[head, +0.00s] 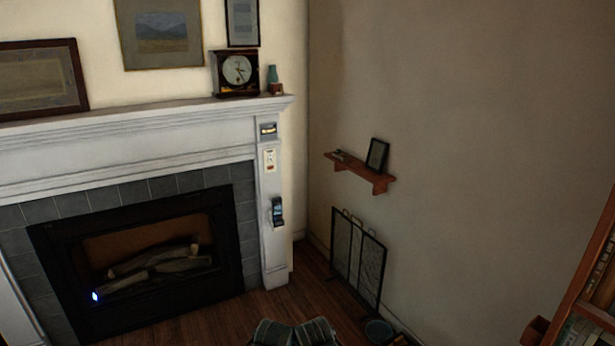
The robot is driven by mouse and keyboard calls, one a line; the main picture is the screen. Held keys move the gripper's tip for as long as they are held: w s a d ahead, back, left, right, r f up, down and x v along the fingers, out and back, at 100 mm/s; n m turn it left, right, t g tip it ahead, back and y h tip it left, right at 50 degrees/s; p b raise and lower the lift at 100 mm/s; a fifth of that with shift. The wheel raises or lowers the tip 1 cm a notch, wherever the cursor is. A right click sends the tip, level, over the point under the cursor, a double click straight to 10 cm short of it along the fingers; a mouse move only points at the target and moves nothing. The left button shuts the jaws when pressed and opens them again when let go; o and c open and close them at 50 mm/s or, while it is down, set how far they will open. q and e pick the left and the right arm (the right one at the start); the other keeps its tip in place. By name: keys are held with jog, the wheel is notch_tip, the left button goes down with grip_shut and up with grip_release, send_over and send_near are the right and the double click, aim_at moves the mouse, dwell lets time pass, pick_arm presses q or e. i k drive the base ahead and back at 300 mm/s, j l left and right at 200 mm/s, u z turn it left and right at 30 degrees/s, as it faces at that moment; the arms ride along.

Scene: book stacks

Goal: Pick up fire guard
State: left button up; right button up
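The fire guard (358,257) is a dark metal-framed mesh screen with several panels and small loops along its top. It stands upright on the wood floor against the right wall, below a small shelf. Its near lower end comes close to a small round bluish item. Neither of my grippers can be made out in the head view, and nothing is seen touching the fire guard.
A white fireplace (142,255) with a dark opening and logs stands at left. A wall shelf (360,172) holds a small frame above the guard. A greenish striped object (295,332), unclear, is cut off at the bottom. A bookcase (592,285) stands at right. Floor (300,285) between fireplace and guard is clear.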

aim_at(370, 314)
jog(key=i+z, duration=0.2)
jog(key=i, duration=0.3)
jog(key=i+j+z, duration=0.2)
jog(key=i, duration=0.25)
jog(key=i+j+z, duration=0.25)
jog(key=i, duration=0.25)
jog(key=i+j+z, duration=1.2)
jog(key=j+z, duration=0.15)
